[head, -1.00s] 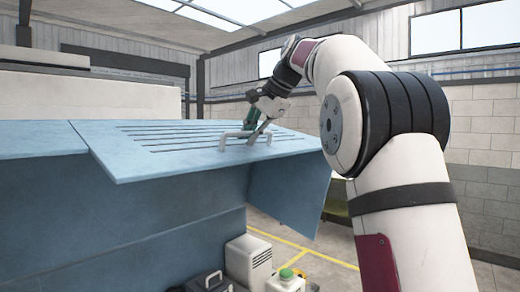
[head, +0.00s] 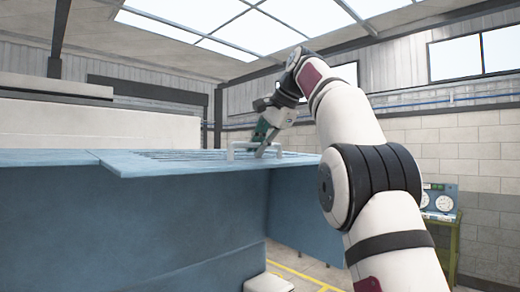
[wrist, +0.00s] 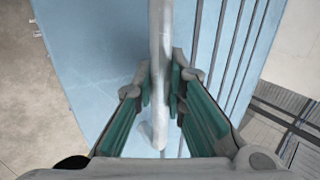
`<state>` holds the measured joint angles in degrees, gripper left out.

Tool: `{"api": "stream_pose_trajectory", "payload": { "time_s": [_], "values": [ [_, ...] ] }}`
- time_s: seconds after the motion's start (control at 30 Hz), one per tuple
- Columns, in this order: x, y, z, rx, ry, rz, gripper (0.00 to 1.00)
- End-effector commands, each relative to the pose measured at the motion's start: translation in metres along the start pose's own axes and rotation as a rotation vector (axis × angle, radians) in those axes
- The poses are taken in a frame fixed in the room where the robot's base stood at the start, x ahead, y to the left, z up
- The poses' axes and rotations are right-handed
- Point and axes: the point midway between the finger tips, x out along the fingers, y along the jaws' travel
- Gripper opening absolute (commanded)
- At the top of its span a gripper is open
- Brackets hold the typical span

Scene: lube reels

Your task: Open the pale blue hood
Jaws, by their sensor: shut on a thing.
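The pale blue hood (head: 200,168) is a flat panel with dark slots across its top, seen almost edge-on in the head view. A pale bar handle (head: 231,148) stands up from it near the front edge. My gripper (head: 262,150) is shut on this handle. In the wrist view the handle (wrist: 160,45) runs upright between the green-padded fingers (wrist: 161,90), with the blue hood (wrist: 100,50) and its slots beyond.
A blue side panel (head: 310,210) hangs below the hood on the right. A pale box (head: 268,284) stands on the floor below. A bench with gauges (head: 440,203) stands at the right, behind my arm.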

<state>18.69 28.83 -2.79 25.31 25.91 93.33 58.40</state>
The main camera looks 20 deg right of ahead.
Motion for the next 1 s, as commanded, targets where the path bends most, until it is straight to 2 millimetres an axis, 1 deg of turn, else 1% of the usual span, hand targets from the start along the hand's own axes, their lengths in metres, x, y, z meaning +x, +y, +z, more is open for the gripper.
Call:
{"api": "stream_pose_trajectory", "payload": {
  "time_s": [0.33, 0.37, 0.4, 0.43, 0.47, 0.83, 1.0],
  "values": [
    [-0.0001, 0.0000, 0.0001, -0.001, 0.000, 0.000, 0.00],
    [-0.0001, 0.0000, 0.0001, -0.001, 0.000, 0.001, 0.14],
    [-0.0001, 0.0000, 0.0001, -0.001, 0.000, 0.001, 0.23],
    [-0.0001, 0.0000, 0.0001, -0.001, 0.000, 0.001, 0.30],
    [-0.0001, 0.0000, 0.0001, -0.001, 0.000, 0.001, 0.33],
    [-0.0004, 0.0002, -0.0002, 0.000, 0.000, 0.001, 0.33],
    [-0.0057, -0.0003, -0.0002, -0.001, 0.001, 0.000, 0.33]
  ]
}}
